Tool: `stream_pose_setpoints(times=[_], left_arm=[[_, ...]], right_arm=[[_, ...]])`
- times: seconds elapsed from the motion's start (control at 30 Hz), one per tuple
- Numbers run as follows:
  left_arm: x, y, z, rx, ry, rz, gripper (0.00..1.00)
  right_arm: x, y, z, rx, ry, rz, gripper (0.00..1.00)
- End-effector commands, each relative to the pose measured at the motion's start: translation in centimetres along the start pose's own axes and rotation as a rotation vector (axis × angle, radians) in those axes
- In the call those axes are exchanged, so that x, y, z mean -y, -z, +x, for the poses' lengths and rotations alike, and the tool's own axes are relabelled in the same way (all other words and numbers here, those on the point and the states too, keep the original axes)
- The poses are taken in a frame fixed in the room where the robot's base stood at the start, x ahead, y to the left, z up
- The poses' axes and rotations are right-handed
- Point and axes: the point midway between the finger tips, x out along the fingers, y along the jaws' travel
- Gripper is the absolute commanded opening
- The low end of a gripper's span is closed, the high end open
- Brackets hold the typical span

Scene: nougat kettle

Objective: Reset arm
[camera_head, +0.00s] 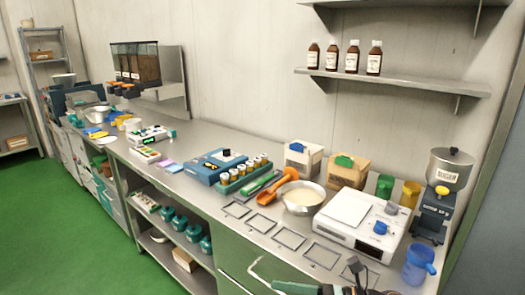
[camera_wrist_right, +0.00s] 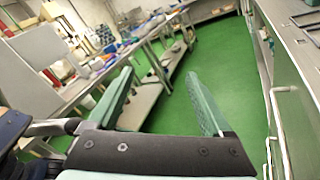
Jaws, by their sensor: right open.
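My right gripper (camera_wrist_right: 165,95) is open in the right wrist view, its two green fingers apart with only green floor and shelving seen between them. In the head view a green finger of it (camera_head: 295,287) and dark wrist parts show at the bottom edge, in front of the counter (camera_head: 200,140). It points left along the counter front, near a metal handle (camera_wrist_right: 283,130) on the cabinet. My left gripper is in neither view.
On the counter are a bowl (camera_head: 301,198), an orange scoop (camera_head: 280,186), a white scale (camera_head: 355,222), a blue box (camera_head: 215,166), a blue jug (camera_head: 418,264) and a sugar dispenser (camera_head: 446,180). Bottles stand on a wall shelf (camera_head: 395,82). The green floor (camera_head: 60,235) is clear.

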Motion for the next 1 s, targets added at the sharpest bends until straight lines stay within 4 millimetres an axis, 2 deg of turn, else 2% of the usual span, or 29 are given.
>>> stream_pose_setpoints(times=[0.03,0.13,0.27,0.37,0.47,0.5,0.6,0.73,0.8,0.9,0.93,1.0], left_arm=[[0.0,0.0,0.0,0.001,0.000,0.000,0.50],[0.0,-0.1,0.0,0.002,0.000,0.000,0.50],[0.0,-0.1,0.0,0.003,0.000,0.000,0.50],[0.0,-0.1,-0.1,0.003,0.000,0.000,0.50],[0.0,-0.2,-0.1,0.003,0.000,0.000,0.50],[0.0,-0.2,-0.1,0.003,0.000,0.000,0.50],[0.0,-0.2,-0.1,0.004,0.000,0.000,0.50],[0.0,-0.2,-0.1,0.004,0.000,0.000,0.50],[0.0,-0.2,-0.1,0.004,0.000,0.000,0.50],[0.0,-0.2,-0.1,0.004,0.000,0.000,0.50],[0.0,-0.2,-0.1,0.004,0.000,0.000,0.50],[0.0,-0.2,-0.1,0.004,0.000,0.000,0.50]], right_arm=[[-0.3,0.5,0.4,0.108,0.014,0.164,0.84],[0.3,1.0,0.1,0.323,0.056,0.505,0.84],[2.2,3.4,-2.1,0.596,0.121,0.967,0.84],[3.8,6.9,-4.7,0.809,0.176,1.329,0.84],[4.8,12.1,-7.8,1.029,0.240,1.689,0.84],[4.9,14.5,-9.0,1.120,0.266,1.827,0.84],[4.2,20.5,-11.9,1.339,0.331,2.136,0.84],[2.1,26.6,-14.4,1.567,0.396,2.415,0.84],[1.1,28.7,-15.2,1.649,0.419,2.506,0.84],[0.2,30.3,-15.8,1.719,0.438,2.578,0.84],[0.1,30.6,-15.9,-1.727,-0.442,-2.584,0.84],[-0.1,30.8,-16.0,-1.721,-0.441,-2.571,0.84]])
